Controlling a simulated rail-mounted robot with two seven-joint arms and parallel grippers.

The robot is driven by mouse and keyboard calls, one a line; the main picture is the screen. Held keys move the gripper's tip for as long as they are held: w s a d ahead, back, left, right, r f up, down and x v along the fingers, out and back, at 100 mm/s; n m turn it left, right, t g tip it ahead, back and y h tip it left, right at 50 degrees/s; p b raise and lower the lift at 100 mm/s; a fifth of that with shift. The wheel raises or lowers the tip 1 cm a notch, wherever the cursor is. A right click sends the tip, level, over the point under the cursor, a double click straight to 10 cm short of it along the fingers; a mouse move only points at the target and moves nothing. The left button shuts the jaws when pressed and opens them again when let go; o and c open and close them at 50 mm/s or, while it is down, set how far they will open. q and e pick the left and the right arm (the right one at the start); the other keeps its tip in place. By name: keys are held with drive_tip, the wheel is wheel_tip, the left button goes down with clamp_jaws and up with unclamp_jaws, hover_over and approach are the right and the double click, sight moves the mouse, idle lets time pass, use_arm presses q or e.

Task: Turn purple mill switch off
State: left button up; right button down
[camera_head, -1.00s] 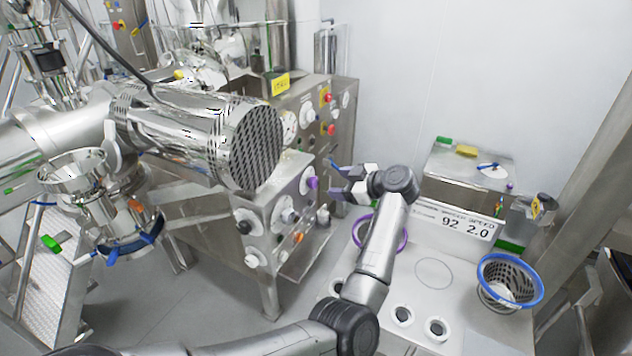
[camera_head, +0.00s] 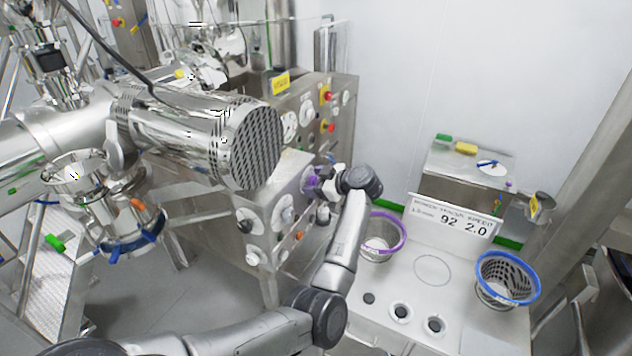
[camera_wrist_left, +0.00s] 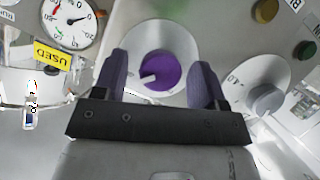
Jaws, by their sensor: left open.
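The purple mill switch (camera_wrist_left: 168,71) is a round purple knob with a light pointer mark, set on a pale round plate (camera_wrist_left: 146,58) on the steel panel. In the left wrist view it sits between the two fingers of my open left gripper (camera_wrist_left: 161,80), one finger on each side with a gap. In the head view my left gripper (camera_head: 326,180) is at the panel, over the purple switch (camera_head: 312,183), and partly hides it. I cannot tell how deep the fingers reach around the knob. My right gripper is not in view.
A grey knob (camera_wrist_left: 266,99) on its own plate is right of the purple one. A gauge (camera_wrist_left: 68,25) and a yellow USED tag (camera_wrist_left: 52,55) are at left. In the head view, a perforated cylinder (camera_head: 250,145) is left of the panel, and a blue-rimmed basket (camera_head: 508,279) stands on the bench.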

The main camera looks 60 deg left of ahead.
use_arm(q)
drive_tip(key=shift+c, duration=0.5)
drive_tip(key=c, duration=0.8)
drive_tip(key=shift+c, duration=0.2)
